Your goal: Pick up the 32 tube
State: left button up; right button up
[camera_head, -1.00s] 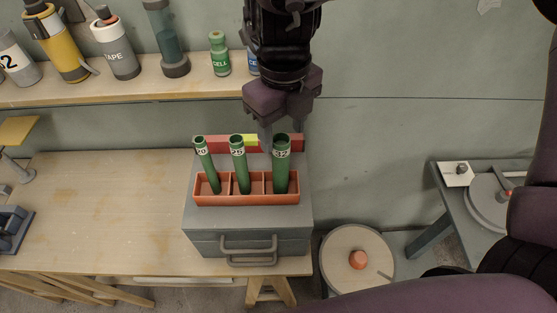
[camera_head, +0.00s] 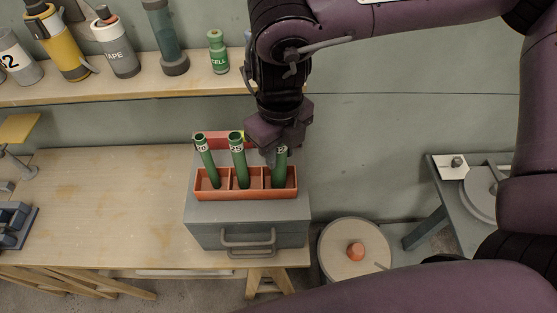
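The green 32 tube (camera_head: 279,177) stands upright in the right compartment of the orange tray (camera_head: 246,194), which sits on a grey toolbox. Its top and part of its label are covered by my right gripper (camera_head: 276,155). The gripper points down over the tube's top, with a finger in front of it. I cannot tell whether the fingers are closed on the tube. The green 20 tube (camera_head: 208,165) leans in the left compartment, and the green 25 tube (camera_head: 239,165) stands in the middle one. My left gripper is out of view.
The grey toolbox (camera_head: 248,237) stands at the right end of the wooden bench (camera_head: 110,200), whose middle is clear. A shelf (camera_head: 120,92) with bottles and cans runs behind. A round reel (camera_head: 340,257) and a grey side table (camera_head: 443,195) are at the right.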

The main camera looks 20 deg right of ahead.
jog(key=c, duration=0.3)
jog(key=shift+c, duration=0.2)
jog(key=shift+r, duration=0.1)
